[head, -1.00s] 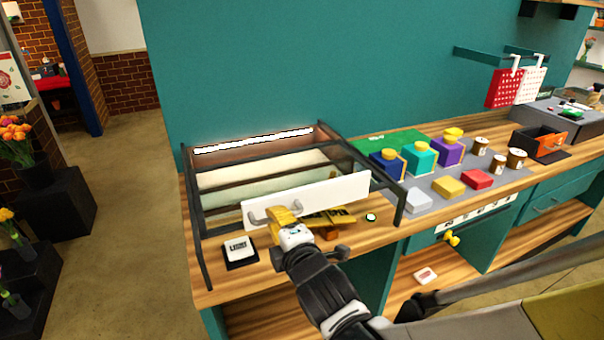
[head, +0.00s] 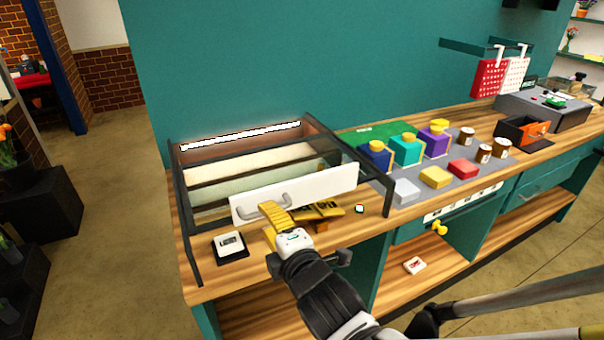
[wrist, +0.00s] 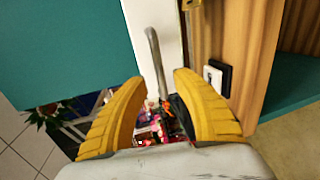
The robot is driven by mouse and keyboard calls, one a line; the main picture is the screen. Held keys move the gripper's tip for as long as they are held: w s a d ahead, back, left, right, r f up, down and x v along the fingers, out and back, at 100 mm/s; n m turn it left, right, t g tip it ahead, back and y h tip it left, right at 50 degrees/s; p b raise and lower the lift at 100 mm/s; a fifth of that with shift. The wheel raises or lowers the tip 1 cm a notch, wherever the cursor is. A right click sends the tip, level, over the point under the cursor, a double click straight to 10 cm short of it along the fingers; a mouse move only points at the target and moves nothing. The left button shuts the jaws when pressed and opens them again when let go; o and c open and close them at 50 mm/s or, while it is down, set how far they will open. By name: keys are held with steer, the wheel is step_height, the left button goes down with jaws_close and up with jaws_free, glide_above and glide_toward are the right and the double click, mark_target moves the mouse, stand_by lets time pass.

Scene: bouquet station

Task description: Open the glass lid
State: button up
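The glass lid (head: 262,162) is a dark-framed, see-through cover on the case at the left end of the counter, and it looks closed. Its white front panel (head: 325,187) carries a grey bar handle (head: 250,211), which also shows in the wrist view (wrist: 154,58). A gap shows on the left side; whether the right finger touches the bar is unclear.
A small white device on a black base (head: 229,244) lies left of my gripper. Colored boxes (head: 406,151) and jars (head: 484,153) stand farther right. The teal wall (head: 300,60) is close behind the case.

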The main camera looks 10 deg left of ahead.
steer(key=v, duration=0.8)
steer(key=w+d+f+m+g+h, duration=0.25)
steer(key=d+m+h, duration=0.35)
steer(key=d+m, duration=0.7)
steer(key=s+d+f+m+g+h, duration=0.1)
steer(key=s+d+m+g, duration=0.1)
steer(key=s+d+m, duration=0.2)
steer(key=s+d+f+m+g+h, duration=0.1)
steer(key=s+d+m+g, duration=0.1)
steer(key=s+d+m, duration=0.2)
steer(key=d+m, duration=0.3)
steer(key=d, duration=0.2)
steer(key=shift+d, duration=0.4)
